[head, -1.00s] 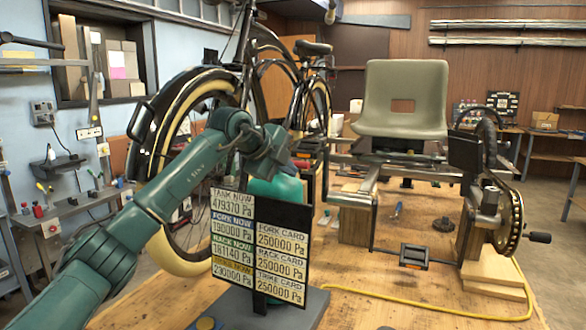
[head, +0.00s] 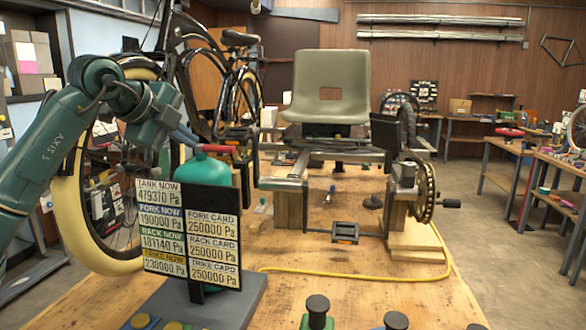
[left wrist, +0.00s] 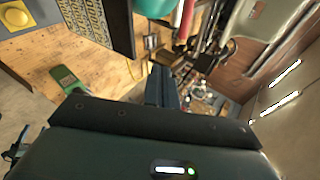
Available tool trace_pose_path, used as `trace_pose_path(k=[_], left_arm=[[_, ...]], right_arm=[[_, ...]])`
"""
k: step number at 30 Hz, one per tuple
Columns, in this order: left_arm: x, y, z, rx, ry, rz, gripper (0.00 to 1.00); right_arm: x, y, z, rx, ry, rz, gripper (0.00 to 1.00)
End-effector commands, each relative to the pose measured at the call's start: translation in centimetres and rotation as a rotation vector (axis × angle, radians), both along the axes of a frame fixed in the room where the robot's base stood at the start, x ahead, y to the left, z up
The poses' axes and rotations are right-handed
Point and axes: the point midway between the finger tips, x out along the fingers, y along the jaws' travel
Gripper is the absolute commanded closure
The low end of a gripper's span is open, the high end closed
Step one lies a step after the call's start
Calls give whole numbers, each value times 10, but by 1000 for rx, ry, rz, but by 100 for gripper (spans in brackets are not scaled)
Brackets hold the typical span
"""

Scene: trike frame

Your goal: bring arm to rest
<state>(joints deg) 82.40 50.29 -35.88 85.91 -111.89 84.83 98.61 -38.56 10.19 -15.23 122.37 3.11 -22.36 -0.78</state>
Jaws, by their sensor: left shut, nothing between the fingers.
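My left arm comes in from the left of the head view, bent over at the wrist. My left gripper (head: 188,138) is above the black pressure board (head: 210,197), close to the teal tank (head: 203,172) behind it. In the left wrist view the gripper's two dark fingers (left wrist: 162,88) are together with nothing between them. A red grip (head: 214,148) shows just beside the gripper; whether they touch I cannot tell. My right gripper is in neither view.
The trike frame with its grey-green seat (head: 328,86) stands on the wooden bench (head: 330,285). A yellow hose (head: 345,277) lies on the bench. A bicycle wheel (head: 75,220) stands at left. Knobbed pieces (head: 317,310) sit at the front edge. A side table (head: 560,172) is at right.

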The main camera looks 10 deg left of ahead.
Motion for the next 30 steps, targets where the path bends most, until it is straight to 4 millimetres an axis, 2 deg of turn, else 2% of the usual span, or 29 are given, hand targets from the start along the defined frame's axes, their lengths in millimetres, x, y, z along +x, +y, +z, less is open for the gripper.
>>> trace_pose_path(k=[2, 5, 8, 9, 12, 15, 18, 22, 26, 29, 30], left_arm=[[2, -8, -6, -5, 2, -29, 100], [7, -37, -29, -29, 10, -138, 100], [8, -89, -66, -100, 5, -327, 100], [5, -115, -83, -149, -3, -416, 100], [-12, -173, -119, -317, -46, -604, 100], [-33, -216, -144, -517, -103, -712, 100], [-54, -244, -162, -733, -167, -733, 100], [-74, -257, -184, -1005, -241, -631, 100], [-87, -249, -218, -1224, -274, -400, 100], [-100, -235, -256, -1336, -258, -161, 100], [-107, -229, -275, -1367, -237, -55, 100]], right_arm=[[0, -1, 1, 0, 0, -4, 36], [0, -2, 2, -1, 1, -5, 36], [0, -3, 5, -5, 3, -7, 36], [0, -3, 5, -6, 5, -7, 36], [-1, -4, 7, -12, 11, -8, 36], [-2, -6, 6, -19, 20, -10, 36], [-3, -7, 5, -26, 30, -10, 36], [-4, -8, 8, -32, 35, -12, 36], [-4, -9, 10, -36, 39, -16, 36], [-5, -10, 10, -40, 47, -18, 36], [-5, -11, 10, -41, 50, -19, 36]])
